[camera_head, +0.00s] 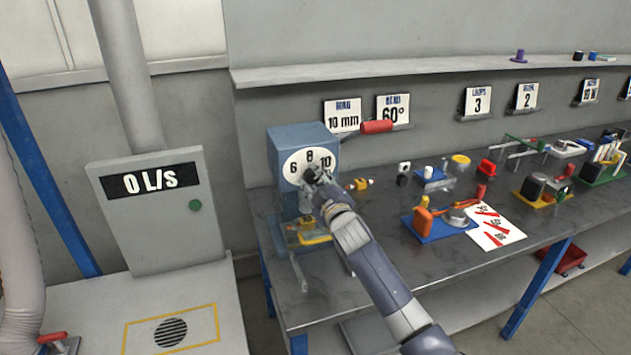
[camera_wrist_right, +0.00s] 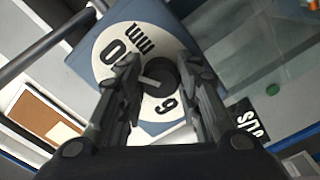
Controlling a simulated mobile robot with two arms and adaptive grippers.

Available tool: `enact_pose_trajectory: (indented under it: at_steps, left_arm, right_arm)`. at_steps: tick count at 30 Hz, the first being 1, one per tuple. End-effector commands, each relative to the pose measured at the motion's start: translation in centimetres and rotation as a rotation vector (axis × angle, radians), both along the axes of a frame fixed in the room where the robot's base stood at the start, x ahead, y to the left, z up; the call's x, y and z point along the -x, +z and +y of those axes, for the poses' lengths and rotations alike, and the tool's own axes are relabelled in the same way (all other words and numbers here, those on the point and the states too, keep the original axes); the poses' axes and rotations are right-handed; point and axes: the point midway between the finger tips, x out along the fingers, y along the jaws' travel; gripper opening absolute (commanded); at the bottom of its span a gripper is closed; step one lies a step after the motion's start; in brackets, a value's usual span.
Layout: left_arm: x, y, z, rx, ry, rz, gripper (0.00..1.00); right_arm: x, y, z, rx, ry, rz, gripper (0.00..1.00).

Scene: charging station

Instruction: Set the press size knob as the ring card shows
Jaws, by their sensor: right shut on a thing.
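The press (camera_head: 300,138) is a blue box with a white dial face (camera_head: 289,171) marked 6, 8 and 10, at the left end of the bench. The dark round size knob (camera_wrist_right: 162,76) sits on the dial, with a light pointer mark showing in the right wrist view. My right gripper (camera_head: 313,178) is shut on the knob, a finger on each side. In the head view the gripper hides most of the knob, so I cannot tell its setting there. The ring card (camera_head: 342,117) on the wall above reads 10 mm. My left gripper is not in view.
A card reading 60° (camera_head: 392,108) hangs beside the ring card. A red-handled lever (camera_head: 377,127) reaches out right of the press. A blue tray (camera_head: 436,230) with an orange tool and a white sheet (camera_head: 495,236) lie to the right. A 0 L/s panel (camera_head: 150,182) stands left.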

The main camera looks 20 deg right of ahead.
Motion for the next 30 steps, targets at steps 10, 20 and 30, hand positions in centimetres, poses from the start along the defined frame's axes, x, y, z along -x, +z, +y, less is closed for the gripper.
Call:
enact_pose_trajectory:
  at_steps: [10,20,30]
  left_arm:
    - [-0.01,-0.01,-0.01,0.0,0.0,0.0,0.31]
    - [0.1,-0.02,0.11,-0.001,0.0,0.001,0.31]
    - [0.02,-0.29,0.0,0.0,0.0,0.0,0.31]
  right_arm:
    - [0.02,-0.15,0.02,-0.001,0.0,0.003,0.53]
    - [0.01,-0.12,0.02,0.001,0.0,0.002,0.53]
    - [-0.01,0.04,-0.17,0.336,-0.001,-0.011,0.53]
